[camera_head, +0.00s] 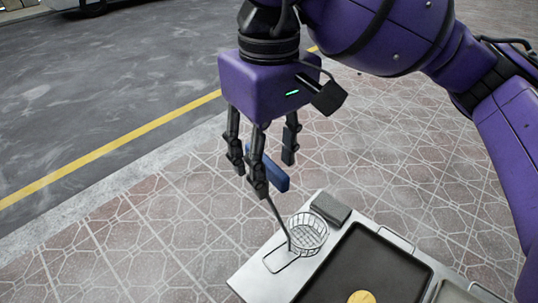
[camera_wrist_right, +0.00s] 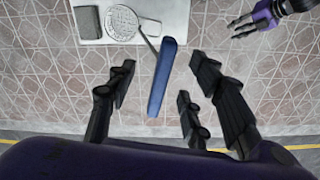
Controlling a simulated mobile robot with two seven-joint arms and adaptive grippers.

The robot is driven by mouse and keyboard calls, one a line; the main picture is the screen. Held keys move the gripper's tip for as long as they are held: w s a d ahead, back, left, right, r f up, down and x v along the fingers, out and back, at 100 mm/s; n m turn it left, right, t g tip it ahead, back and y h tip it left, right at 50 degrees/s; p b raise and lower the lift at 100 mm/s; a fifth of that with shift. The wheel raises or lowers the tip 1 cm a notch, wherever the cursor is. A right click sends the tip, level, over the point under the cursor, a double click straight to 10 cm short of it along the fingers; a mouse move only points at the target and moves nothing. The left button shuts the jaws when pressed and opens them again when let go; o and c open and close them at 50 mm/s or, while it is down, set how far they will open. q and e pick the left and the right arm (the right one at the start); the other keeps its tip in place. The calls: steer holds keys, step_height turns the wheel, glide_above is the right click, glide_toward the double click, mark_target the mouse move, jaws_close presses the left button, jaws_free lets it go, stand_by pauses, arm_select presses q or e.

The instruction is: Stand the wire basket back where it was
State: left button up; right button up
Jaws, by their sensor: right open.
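The wire basket (camera_head: 308,232) is a small round mesh bowl standing on the left end of the steel counter. Its thin handle rises steeply to a blue grip (camera_head: 267,169). In the right wrist view the basket's mesh (camera_wrist_right: 121,23) shows at the top and the blue grip (camera_wrist_right: 161,80) runs down between my fingers. My right gripper (camera_head: 263,171) is open around the blue grip, with fingers pointing down; I see no firm contact. My left gripper (camera_wrist_right: 243,25) shows only in the right wrist view, at the upper right, partly cut off and apart from the basket.
The steel counter (camera_head: 262,264) holds a dark block (camera_head: 330,207) behind the basket and a black tray (camera_head: 375,262) with a round yellow piece (camera_head: 361,297) to its right. A thin wire loop (camera_head: 281,262) lies beside the basket. Open paving (camera_head: 150,240) lies to the left.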

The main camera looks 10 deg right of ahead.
steer(key=shift+r, duration=0.1)
stand_by(0.4)
steer(key=shift+r+p, duration=0.9)
steer(key=shift+r, duration=2.45)
steer(key=shift+r+p, duration=0.35)
steer(key=shift+r, duration=0.7)
arm_select(q)
steer(key=shift+t, duration=0.5)
steer(key=w+r, duration=0.1)
steer(key=r, duration=0.1)
steer(key=w+r, duration=0.2)
steer(key=shift+w+r, duration=0.1)
